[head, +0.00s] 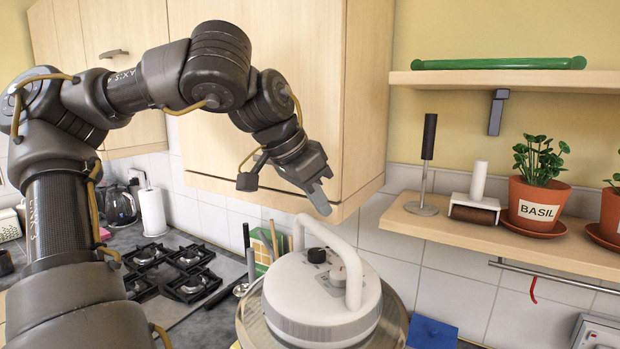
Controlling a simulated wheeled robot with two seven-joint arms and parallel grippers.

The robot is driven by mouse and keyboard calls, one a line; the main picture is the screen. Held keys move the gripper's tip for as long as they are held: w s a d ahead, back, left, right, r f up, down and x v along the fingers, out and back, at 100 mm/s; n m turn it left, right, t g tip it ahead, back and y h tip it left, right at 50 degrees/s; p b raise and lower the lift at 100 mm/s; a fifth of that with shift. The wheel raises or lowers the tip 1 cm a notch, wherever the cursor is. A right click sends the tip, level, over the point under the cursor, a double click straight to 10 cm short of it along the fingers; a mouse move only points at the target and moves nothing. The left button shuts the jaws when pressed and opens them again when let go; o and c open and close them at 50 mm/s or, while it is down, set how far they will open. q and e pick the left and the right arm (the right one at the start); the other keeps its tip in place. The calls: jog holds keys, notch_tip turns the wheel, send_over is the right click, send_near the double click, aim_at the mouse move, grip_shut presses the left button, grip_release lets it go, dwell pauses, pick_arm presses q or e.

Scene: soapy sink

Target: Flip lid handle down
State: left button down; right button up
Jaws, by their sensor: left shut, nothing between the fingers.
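The white round lid (320,300) sits on a clear bowl (393,330) at the lower middle of the head view. Its white looped handle (350,255) stands up over the lid's top. My left gripper (322,203) is shut and empty, pointing down in the air above the lid and handle, in front of the wall cupboard. It appears apart from the handle. My right gripper is not in view.
Wall cupboards (270,110) hang close behind my left arm. A shelf (480,225) at the right holds a basil pot (537,205) and a black-handled stand (427,165). A gas hob (175,270) lies left of the lid. A blue cloth (432,333) lies right of the bowl.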

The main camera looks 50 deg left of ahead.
pick_arm(q)
jog(key=x, duration=0.1)
jog(key=p+x, duration=0.1)
jog(key=x, duration=0.1)
jog(key=shift+w+d, duration=0.15)
jog(key=shift+d, duration=0.1)
jog(key=shift+w+a+f, duration=0.1)
jog(key=shift+f, duration=0.3)
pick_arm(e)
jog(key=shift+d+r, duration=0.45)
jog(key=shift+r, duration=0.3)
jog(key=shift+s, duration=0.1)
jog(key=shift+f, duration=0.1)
